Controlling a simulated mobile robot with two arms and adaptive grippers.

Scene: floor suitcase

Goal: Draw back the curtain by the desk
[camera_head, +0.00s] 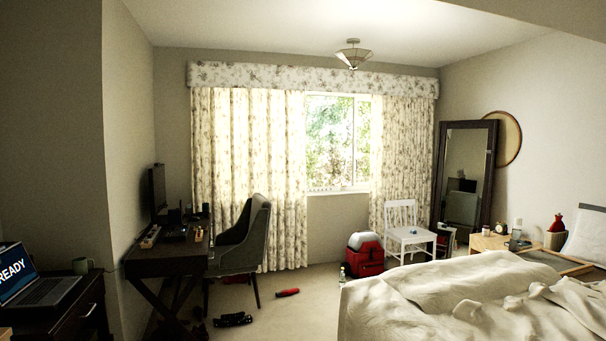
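The floral curtain (270,150) by the desk hangs over the left part of the window, from the valance nearly down to the floor. The window (338,140) shows bare between it and a second floral curtain (402,140) on the right. The dark desk (150,262) stands against the left wall, in front of and left of the near curtain. A grey chair (244,245) stands at the desk and hides part of the curtain's lower left. Neither of my grippers shows in the head view.
A red bottle (288,292) and dark shoes (233,319) lie on the floor near the chair. A red and white cooler (364,255) and a white chair (405,235) stand below the window. A bed (440,300) fills the lower right. Bare carpet (300,318) lies between desk and bed.

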